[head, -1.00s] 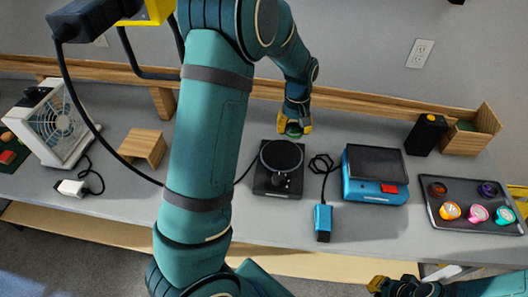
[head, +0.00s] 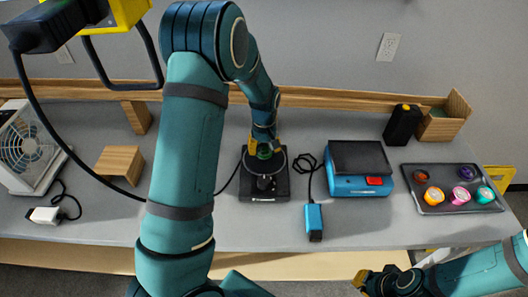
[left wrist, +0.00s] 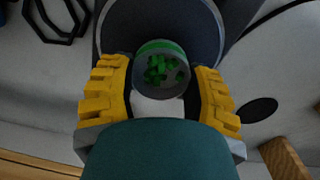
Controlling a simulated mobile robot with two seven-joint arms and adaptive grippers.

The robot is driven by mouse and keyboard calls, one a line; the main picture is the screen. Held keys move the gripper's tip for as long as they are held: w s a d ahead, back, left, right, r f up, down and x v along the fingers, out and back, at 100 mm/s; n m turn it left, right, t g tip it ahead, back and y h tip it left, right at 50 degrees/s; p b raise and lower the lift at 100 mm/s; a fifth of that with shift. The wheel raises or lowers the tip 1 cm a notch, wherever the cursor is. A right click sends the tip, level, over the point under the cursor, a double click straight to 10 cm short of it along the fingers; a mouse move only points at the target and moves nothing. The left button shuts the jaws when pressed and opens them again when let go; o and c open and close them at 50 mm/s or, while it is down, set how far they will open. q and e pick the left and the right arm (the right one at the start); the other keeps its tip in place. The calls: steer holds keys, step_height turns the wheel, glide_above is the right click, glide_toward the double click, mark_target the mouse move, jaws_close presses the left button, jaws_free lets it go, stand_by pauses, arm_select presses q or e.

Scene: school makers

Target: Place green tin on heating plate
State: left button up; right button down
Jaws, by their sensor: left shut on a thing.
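The green tin (head: 264,153) is in my left gripper (head: 264,145), over the back part of the heating plate. In the left wrist view the tin (left wrist: 161,72) has a green rim and green bits inside, and sits between the yellow fingers of my left gripper (left wrist: 160,92). The heating plate (head: 278,188) is a black device with a round top, whose dark disc (left wrist: 205,30) shows around the tin in the left wrist view. I cannot tell whether the tin touches the disc. My right gripper (head: 372,281) is at the lower right, off the table; its fingers are unclear.
A blue device (head: 359,186) with a black top and a small blue box (head: 314,222) stand right of the plate. A dark tray (head: 478,207) holds several colourful tins. A wooden block (head: 119,163) and a fan (head: 24,150) are at the left.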

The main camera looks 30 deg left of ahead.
mark_target(264, 147)
arm_select(q)
steer(key=shift+f, duration=0.8)
steer(key=shift+f, duration=0.2)
steer(key=o, duration=1.1)
steer(key=shift+r, duration=0.1)
steer(key=shift+r, duration=0.3)
step_height(264, 147, up, 12)
steer(key=shift+f+p, duration=0.15)
steer(key=shift+p, duration=0.9)
